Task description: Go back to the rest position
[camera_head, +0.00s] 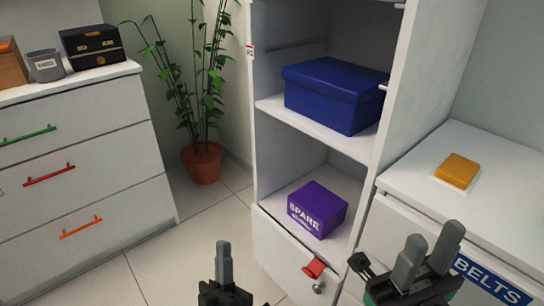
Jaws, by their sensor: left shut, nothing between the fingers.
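My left gripper (224,246) points up at the bottom of the view, left of the open wardrobe. Its fingers are together with nothing between them. My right gripper (433,236) is at the bottom right, in front of the white drawer unit. Its two grey fingers stand apart and nothing shows between them. Both grippers appear clear of the furniture, and their arms are mostly out of view.
The open wardrobe (380,165) holds a blue box (330,93) above a purple box (318,208). Its lower drawer has a red handle (314,266). A yellow block (457,171) lies on the right unit. A potted plant (202,163) stands beside the left dresser (75,180).

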